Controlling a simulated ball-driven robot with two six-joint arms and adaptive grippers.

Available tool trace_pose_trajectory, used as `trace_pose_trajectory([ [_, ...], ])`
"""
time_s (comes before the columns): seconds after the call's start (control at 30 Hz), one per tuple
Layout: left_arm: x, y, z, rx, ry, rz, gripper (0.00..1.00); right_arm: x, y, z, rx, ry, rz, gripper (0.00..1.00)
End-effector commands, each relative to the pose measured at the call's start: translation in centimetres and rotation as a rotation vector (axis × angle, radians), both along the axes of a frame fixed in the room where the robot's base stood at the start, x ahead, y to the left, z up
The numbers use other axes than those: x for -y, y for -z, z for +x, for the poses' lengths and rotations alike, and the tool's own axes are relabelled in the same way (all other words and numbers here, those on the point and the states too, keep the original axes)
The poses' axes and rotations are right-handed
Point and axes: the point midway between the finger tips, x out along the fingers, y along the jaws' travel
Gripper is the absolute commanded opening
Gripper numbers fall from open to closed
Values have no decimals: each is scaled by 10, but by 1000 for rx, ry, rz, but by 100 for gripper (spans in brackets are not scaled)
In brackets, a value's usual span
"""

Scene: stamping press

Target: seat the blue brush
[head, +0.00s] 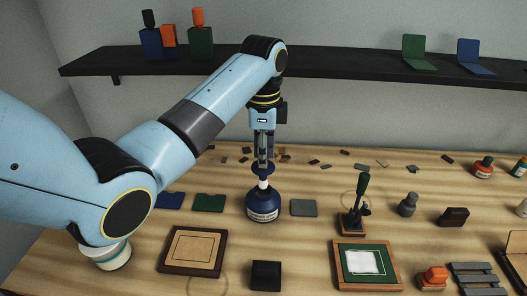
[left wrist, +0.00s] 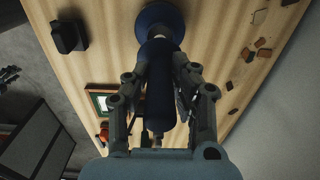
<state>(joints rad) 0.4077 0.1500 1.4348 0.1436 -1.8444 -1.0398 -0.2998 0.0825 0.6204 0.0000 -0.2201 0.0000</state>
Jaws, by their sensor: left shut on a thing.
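My left gripper (head: 263,152) reaches down over the table and is shut on the blue brush, whose dark blue collar (head: 262,172) shows just under the fingers. In the left wrist view the brush's long dark blue handle (left wrist: 158,85) lies between the fingers. A round dark blue bottle (head: 263,207) with a pale label and white neck stands directly below the brush on the table. The brush is roughly upright over the neck. I cannot tell whether it touches the neck or how deep it sits.
A blue pad (head: 170,201), green pad (head: 209,203) and grey pad (head: 303,208) lie near the bottle. A brown frame (head: 175,269), black block (head: 266,276), green-handled stamp (head: 354,222) and green framed board (head: 343,277) are in front. A dark shelf (head: 330,65) runs behind.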

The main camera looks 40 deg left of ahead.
Motion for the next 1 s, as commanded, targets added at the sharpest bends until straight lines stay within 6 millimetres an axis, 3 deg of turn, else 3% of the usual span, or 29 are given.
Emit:
trace_pose_trajectory([
  [0.37, 0, 1, 0, 0, 0, 0, 0, -3, 1, 0, -1, 1, 3, 40],
  [1.0, 0, 20, 0, 0, 0, 0, 0, -4, 7, -1, -1, 2, 5, 40],
])
